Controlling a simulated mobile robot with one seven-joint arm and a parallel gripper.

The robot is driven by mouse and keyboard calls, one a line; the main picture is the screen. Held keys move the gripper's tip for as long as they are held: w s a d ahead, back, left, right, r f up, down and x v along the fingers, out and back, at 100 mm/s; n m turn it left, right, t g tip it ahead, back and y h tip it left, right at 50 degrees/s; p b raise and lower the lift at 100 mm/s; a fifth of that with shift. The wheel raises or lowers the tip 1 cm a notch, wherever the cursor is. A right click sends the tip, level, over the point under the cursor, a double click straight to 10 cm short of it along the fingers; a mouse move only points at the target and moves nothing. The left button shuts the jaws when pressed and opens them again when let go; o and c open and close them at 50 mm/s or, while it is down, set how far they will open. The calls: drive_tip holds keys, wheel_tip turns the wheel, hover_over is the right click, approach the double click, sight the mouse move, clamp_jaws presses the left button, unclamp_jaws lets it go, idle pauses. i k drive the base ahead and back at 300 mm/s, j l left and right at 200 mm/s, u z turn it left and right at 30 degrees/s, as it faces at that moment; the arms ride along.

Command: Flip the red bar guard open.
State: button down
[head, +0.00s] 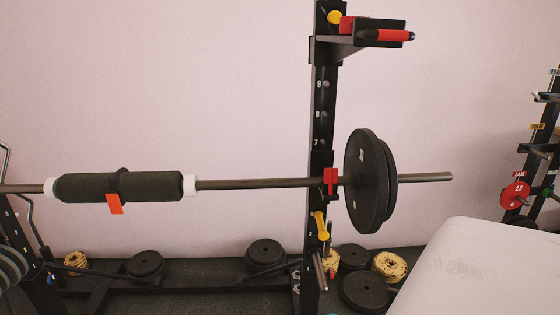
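The red bar guard (331,181) is a small red piece on the black rack upright, at the spot where the barbell (258,184) crosses it. It looks upright against the bar, just left of the black weight plates (364,181). I cannot tell from this distance whether it is closed over the bar. The barbell lies level across the rack, with a black foam pad (150,186) around its left part. My gripper is not in view.
The upright (323,115) carries a black holder with a red handle (393,35) at the top. A yellow pin (320,225) sits below the guard. Several plates lie on the floor. A pale rounded surface fills the lower right. A second rack stands at the far right.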

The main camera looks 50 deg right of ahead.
sight(330, 175)
drive_tip(key=z, duration=1.65)
drive_tip(key=j+u, duration=0.1)
drive_tip(key=j, duration=0.3)
drive_tip(key=i+j, duration=0.15)
drive_tip(key=j, duration=0.15)
drive_tip(key=i+j+u, duration=0.1)
drive_tip(key=j, duration=0.2)
drive_tip(key=i+j, duration=0.2)
drive_tip(key=j+u, duration=0.05)
drive_tip(key=j, duration=0.05)
